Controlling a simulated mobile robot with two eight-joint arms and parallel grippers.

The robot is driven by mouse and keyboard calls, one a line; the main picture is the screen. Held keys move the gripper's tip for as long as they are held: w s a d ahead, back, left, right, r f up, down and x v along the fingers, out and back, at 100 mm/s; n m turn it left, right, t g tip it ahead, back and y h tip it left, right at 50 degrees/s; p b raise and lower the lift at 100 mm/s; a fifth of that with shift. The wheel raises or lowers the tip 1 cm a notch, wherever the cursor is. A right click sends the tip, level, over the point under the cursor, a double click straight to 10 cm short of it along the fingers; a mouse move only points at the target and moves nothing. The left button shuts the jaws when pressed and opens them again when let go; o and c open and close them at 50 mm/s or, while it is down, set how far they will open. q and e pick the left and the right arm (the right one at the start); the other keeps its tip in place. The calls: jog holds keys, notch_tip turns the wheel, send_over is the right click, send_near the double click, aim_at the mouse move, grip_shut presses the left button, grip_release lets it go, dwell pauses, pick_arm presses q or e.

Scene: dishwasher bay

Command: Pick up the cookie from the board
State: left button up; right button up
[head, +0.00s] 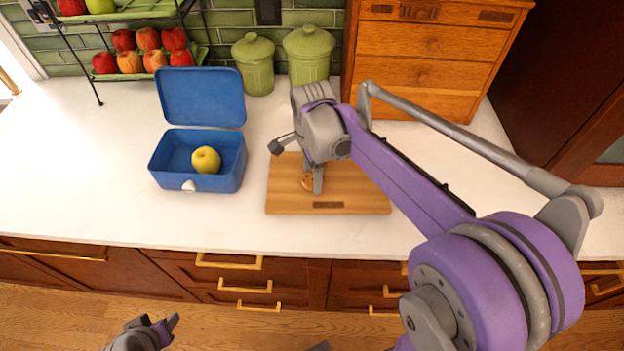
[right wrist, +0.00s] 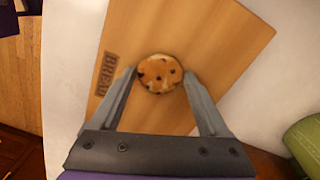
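The cookie (right wrist: 160,73) is round and golden with dark chips. It lies on the wooden board (head: 365,196), which is marked BREAD. In the head view the cookie (head: 307,183) is partly hidden by my right gripper (head: 300,171). In the right wrist view my right gripper (right wrist: 160,80) is open, with one fingertip on each side of the cookie; I cannot tell whether they touch it. The board also fills much of the right wrist view (right wrist: 215,40). My left gripper (head: 168,326) is low at the left, in front of the drawers; its fingers look apart.
An open blue lunchbox (head: 200,186) holding a yellow apple (head: 206,160) stands left of the board. Green canisters (head: 309,55) and a wooden drawer chest (head: 425,60) stand behind. A fruit rack (head: 125,70) is at the back left. The left counter is clear.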

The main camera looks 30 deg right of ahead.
jog(key=shift+c, duration=1.2)
jog(key=shift+r, duration=0.1)
